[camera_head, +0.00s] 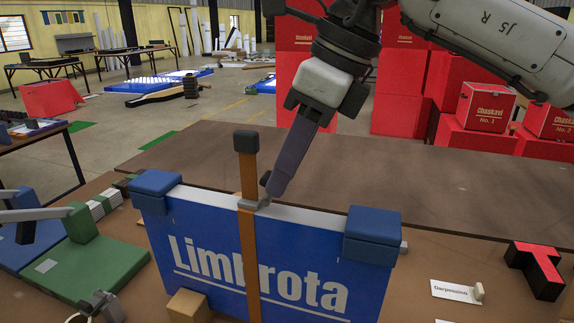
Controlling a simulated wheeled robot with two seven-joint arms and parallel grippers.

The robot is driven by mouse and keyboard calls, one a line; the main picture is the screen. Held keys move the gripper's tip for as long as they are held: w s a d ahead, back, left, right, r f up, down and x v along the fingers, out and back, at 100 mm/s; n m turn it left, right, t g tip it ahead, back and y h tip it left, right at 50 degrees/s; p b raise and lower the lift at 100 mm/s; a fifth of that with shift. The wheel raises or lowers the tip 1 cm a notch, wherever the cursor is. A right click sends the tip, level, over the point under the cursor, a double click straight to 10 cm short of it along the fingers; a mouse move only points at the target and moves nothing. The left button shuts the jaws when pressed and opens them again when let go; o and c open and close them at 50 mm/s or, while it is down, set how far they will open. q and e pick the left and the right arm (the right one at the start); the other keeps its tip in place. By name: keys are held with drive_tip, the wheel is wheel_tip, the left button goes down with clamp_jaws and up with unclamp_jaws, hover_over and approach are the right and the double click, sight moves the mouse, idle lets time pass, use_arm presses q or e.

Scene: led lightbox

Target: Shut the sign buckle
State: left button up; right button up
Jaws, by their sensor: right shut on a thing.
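A blue sign panel (205,262) lettered "Limbrota" stands upright on the brown table, with blue caps on its upper corners. An orange-brown strap (250,265) runs vertically over its front and rises above the top edge to a dark block end (246,141). A grey metal buckle (246,204) sits on the strap near the panel's top edge. My right gripper (267,196) reaches down from the upper right, its fingers shut on the buckle's grey lever part. The exact grip and the lever's angle are partly hidden by the fingers. I do not see my left gripper.
Green and blue fixtures with grey levers stand at the left (95,265). A tan block (188,305) is in front of the sign. A red-and-black letter T (540,268) and a name card (455,291) lie at the right. The table behind the sign is clear.

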drive_tip(key=o, duration=1.1)
drive_tip(key=shift+c, duration=0.2)
drive_tip(key=shift+r, duration=0.1)
drive_tip(key=v, duration=1)
drive_tip(key=shift+r, duration=0.1)
drive_tip(key=shift+c, duration=0.4)
